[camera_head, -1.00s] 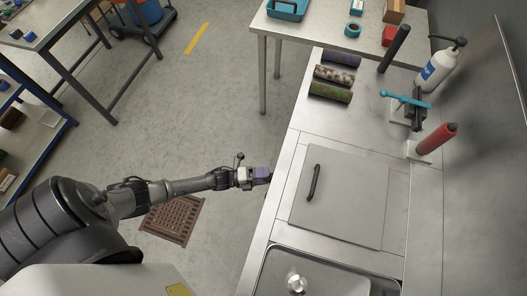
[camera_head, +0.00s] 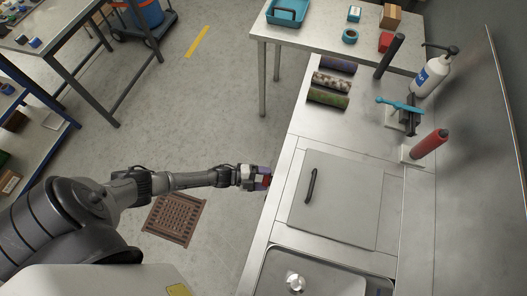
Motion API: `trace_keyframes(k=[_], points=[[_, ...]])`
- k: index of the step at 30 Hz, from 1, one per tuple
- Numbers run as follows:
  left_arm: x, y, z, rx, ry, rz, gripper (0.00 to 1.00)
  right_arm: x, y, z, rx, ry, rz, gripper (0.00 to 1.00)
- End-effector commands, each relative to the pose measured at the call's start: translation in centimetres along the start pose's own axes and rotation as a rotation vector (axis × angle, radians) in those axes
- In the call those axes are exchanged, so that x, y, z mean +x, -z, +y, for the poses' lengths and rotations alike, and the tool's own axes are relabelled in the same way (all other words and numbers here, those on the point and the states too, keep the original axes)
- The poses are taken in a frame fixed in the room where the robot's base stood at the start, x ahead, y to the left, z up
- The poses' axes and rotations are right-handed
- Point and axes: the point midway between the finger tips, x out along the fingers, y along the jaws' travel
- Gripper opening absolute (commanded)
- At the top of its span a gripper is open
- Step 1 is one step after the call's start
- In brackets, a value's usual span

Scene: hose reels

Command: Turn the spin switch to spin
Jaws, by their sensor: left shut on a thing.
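My left gripper (camera_head: 264,179) is at the front edge of the metal counter (camera_head: 285,190), left of a square lid. It is shut on a small red thing (camera_head: 267,180), of which only a little shows at the fingertips. This may be the spin switch, but it is too small and too covered to tell. No label or switch marking can be read. My right gripper is not in view.
A square lid with a black handle (camera_head: 311,186) lies on the counter, with a steel basin (camera_head: 330,284) nearer. A floor grate (camera_head: 174,219) lies below my arm.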

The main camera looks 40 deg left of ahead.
Motion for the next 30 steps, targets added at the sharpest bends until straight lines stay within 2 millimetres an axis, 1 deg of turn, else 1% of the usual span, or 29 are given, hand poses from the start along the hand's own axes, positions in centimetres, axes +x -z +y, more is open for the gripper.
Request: trace_keyframes(k=[1,3,12,21,30], points=[[-0.1,0.1,-0.3,-0.037,-0.019,0.001,0.47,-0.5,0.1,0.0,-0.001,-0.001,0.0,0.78],[-0.1,0.0,-0.3,-0.098,-0.045,0.0,0.47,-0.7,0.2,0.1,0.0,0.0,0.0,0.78],[0.1,-0.1,-0.3,-0.36,-0.154,0.001,0.47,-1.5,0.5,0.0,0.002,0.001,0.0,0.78],[0.1,-0.3,-0.3,-0.608,-0.257,0.001,0.47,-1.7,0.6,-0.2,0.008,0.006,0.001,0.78],[0.1,-0.4,-0.2,-0.796,-0.333,0.001,0.47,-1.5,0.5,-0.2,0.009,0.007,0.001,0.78]])
